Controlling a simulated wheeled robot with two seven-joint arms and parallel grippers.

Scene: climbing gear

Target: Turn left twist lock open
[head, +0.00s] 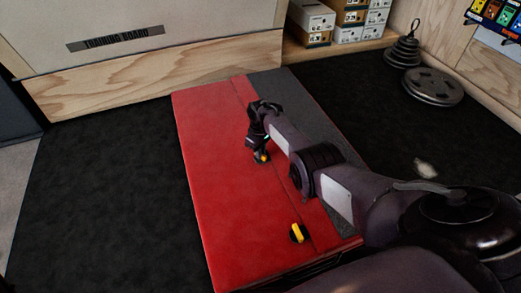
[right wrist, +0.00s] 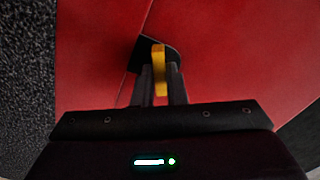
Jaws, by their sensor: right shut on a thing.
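A red padded mat (head: 210,180) lies on the dark floor, with a flap seam along its right part. Two twist locks with yellow handles sit along that seam. The far twist lock (head: 263,158) is at my right gripper (head: 257,150). In the right wrist view, its upright yellow handle (right wrist: 159,68) stands between the two fingers of my right gripper (right wrist: 161,88), which are shut on it. Its black base (right wrist: 174,50) shows behind. The near twist lock (head: 298,233) is free, its yellow handle lying roughly lengthwise along the mat. My left gripper is not in view.
A grey strip (head: 283,90) runs along the mat's right side, partly behind my right arm. Weight plates (head: 432,86) lie at the right, with a kettlebell-like stack (head: 404,50) behind. Boxes (head: 311,20) stand on a shelf at the back. Floor left of the mat is clear.

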